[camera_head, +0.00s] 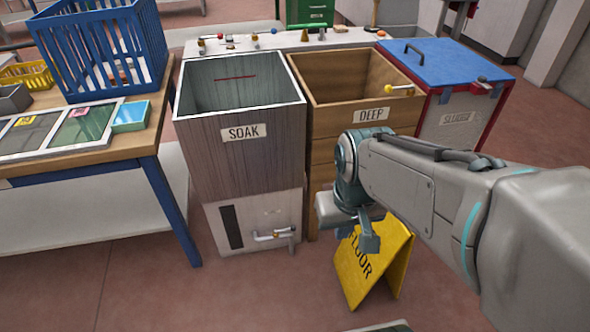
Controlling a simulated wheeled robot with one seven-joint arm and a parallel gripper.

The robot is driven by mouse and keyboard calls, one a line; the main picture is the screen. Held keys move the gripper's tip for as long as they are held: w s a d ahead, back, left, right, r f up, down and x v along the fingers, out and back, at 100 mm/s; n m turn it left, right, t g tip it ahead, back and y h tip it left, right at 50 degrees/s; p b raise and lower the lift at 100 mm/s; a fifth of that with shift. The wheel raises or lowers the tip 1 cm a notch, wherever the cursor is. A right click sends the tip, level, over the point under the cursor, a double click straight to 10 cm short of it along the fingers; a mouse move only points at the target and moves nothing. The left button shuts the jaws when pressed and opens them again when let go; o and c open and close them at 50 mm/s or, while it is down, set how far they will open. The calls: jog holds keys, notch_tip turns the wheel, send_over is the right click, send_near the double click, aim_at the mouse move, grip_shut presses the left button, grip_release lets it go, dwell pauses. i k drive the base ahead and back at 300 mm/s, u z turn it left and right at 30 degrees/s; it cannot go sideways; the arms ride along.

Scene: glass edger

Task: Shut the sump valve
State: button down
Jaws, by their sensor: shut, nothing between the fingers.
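No part in view is labelled as the sump valve. A pale pipe fitting with a small yellow part (272,235) sticks out low on the front of the SOAK tank (240,155). A yellow-ended fitting (400,91) sits near the top front of the DEEP tank (322,150).
A yellow floor sign (388,268) stands below and behind my gripper. A wooden table with blue legs (172,205) stands left, bearing a blue crate (100,50) and framed panes (85,128). Several small fittings line the back ledge (285,41). Floor before the SOAK tank is clear.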

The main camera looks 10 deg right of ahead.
aim_at(293, 227)
jog(key=u, duration=0.05)
jog(key=k, duration=0.65)
jog(key=u, duration=0.6)
jog(key=i, duration=1.6)
jog(key=z, duration=0.1)
